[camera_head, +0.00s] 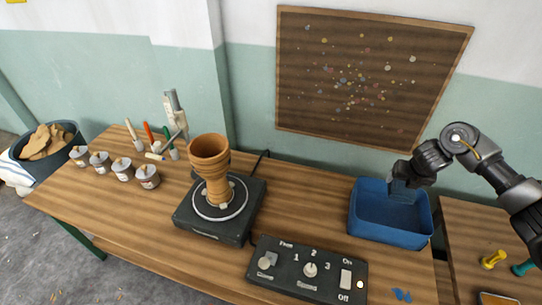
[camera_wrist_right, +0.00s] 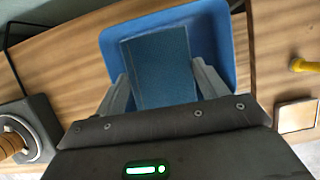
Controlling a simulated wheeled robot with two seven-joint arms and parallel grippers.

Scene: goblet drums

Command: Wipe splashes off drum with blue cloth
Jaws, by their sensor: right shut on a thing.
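The drum (camera_head: 212,168) is a terracotta goblet shape. It stands upright on the round plate of a black turntable (camera_head: 187,217); splashes on it are too small to make out. The blue cloth (camera_wrist_right: 158,68) is a flat dark-blue piece between the fingers of my right gripper (camera_wrist_right: 160,88), which is shut on it. In the head view my right gripper (camera_head: 402,182) is over the blue tub (camera_head: 385,237), with the cloth (camera_head: 402,193) hanging down at the tub's back. Whether the cloth touches the tub's bottom is unclear. My left gripper is not in view.
A control box (camera_head: 308,271) with knobs and a switch sits at the table's front. Several lidded jars (camera_head: 122,170) and tools (camera_head: 166,142) stand left of the turntable. A speckled board (camera_head: 370,80) hangs behind.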

